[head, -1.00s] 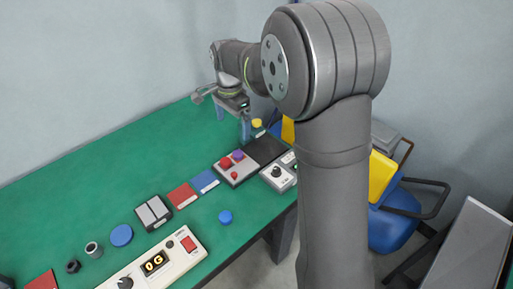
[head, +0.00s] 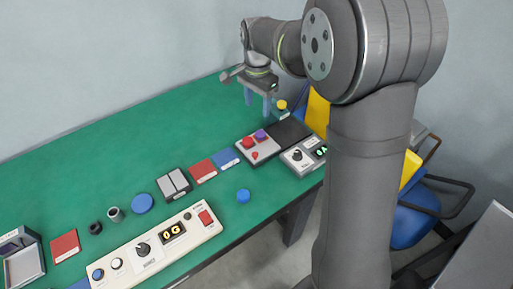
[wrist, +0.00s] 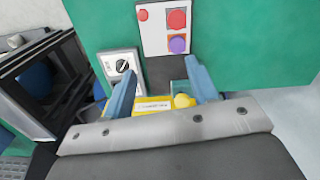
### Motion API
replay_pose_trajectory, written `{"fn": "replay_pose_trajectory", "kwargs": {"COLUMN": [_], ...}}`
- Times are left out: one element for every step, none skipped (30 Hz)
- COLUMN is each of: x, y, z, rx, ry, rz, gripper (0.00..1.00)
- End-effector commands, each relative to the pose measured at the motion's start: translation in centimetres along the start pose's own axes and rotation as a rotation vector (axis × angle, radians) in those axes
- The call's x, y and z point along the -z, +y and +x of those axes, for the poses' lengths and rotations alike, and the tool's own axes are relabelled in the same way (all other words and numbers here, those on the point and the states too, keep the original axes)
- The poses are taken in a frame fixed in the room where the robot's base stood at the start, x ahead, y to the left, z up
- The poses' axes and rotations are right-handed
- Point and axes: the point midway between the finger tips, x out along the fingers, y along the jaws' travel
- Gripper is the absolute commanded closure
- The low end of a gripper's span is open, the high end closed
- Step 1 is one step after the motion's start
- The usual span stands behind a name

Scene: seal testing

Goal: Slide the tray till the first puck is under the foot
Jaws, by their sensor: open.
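No part can be told for sure as the tray or the foot. A dark unit (head: 292,132) with a pale panel (head: 262,153) stands near the right end of the bench. The panel bears a red round piece (head: 248,143), a purple one (head: 262,136) and a smaller red one; they may be pucks. My gripper (head: 257,101) is open and empty above the bench behind this unit. The knob (head: 283,104) stands right of my fingers in the head view.
A white console (head: 150,252) reads 0 G at the front edge. Red and blue cards, a blue disc (head: 142,204) and a blue knob (head: 243,196) lie left. The back of the bench is clear.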

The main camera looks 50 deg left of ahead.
Motion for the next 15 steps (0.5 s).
{"fn": "replay_pose_trajectory", "kwargs": {"x": [-0.6, -0.9, -1.4, -1.7, -2.0, -2.4, -2.6, -2.8, -3.1, -3.3, -3.4, -3.5, -3.6, -3.6, -3.7], "y": [0.4, 0.6, 0.9, 1.1, 1.3, 1.6, 1.8, 1.9, 2.2, 2.3, 2.4, 2.5, 2.5, 2.6, 2.6], "z": [-0.3, -0.4, -0.6, -0.7, -0.8, -0.9, -0.9, -1.0, -1.1, -1.1, -1.2, -1.2, -1.1, -1.1, -0.9], "rx": [0.001, 0.002, 0.001, 0.002, 0.002, 0.002, 0.002, 0.002, 0.002, 0.002, 0.002, 0.002, 0.001, 0.001, 0.0], "ry": [0.001, 0.001, 0.001, 0.001, 0.001, 0.001, 0.001, 0.001, 0.001, 0.001, 0.001, 0.001, 0.001, 0.001, 0.0], "rz": [-0.081, -0.136, -0.21, -0.263, -0.316, -0.381, -0.425, -0.467, -0.513, -0.543, -0.569, -0.594, -0.607, -0.617, -0.624], "gripper": [0.57, 0.57, 0.57, 0.57, 0.57, 0.57, 0.57, 0.57, 0.57, 0.57, 0.57, 0.57, 0.57, 0.57, 0.57]}}
